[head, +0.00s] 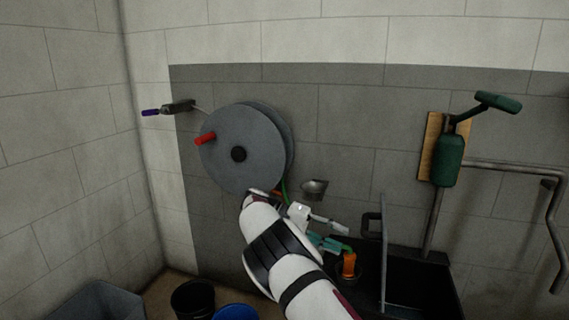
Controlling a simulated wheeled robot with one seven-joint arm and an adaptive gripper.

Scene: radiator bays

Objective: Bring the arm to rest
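My white and black arm (275,252) rises from the bottom middle of the head view and bends in front of the lower edge of a grey hose reel. Small white and grey parts, which look like its far end, my gripper (322,224), show right of the bend, low before the wall. The fingers are too small and partly hidden, so I cannot tell whether they are open or shut. A teal and green fitting (326,243) with an orange end (348,265) lies just below these parts, by the dark basin. I cannot tell whether they touch.
The grey reel (250,130) with a red handle (205,138) is on the wall. A small metal cup (314,188), a green pump (448,160) on a wooden board and a bent pipe (520,168) are right. A dark basin (425,285) and buckets (192,298) stand below.

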